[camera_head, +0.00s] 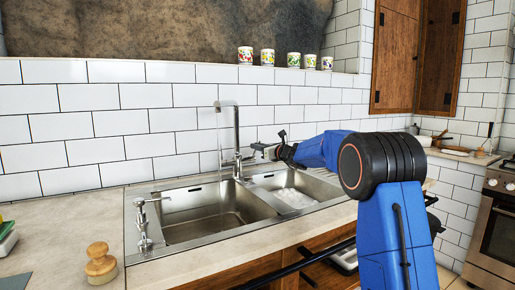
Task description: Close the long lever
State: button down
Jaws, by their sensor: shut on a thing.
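A tall metal faucet (237,140) stands behind the double sink, its spout reaching to the left. A thin pale stream that looks like water falls from the spout toward the left basin. The long lever (246,158) sticks out from the right side of the faucet's lower body. My blue arm reaches in from the right, and my gripper (263,151) is at the lever's outer end, shut on it. The fingertips are small in this view and partly hide the end of the lever.
The steel sink (133,223) has a left basin and a smaller right basin with something whitish in it. A soap dispenser (145,225) stands at its left edge. A wooden brush (101,263) lies on the counter (60,222). Several cups (267,57) stand on the ledge above.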

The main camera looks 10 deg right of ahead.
jog(key=shift+w+r+g, duration=0.15)
jog(key=shift+g, duration=0.15)
jog(key=shift+w+a+r+m+g+h, duration=0.2)
jog(key=shift+w+r+g+h, duration=0.2)
jog(key=shift+w+g, duration=0.3)
jog(key=shift+w+a+r+m+g+h, duration=0.1)
jog(key=shift+w+a+r+g+h, duration=0.15)
jog(key=shift+w+g+h, duration=0.4)
jog(key=shift+w+a+r+g+h, duration=0.1)
jog(key=shift+w+a+g+h, duration=0.15)
jog(key=shift+w+g, duration=0.45)
jog(key=shift+w+a+r+g+h, duration=0.1)
jog(key=shift+w+g+h, duration=0.25)
jog(key=shift+g, duration=0.5)
jog(key=shift+m, duration=0.3)
jog(key=c, duration=1.9)
grip_release()
jog(key=shift+w, duration=0.1)
jog(key=shift+o, duration=0.2)
jog(key=shift+f, duration=0.1)
jog(key=v, duration=1.7)
jog(key=shift+d+r, duration=0.15)
jog(key=shift+r, duration=0.05)
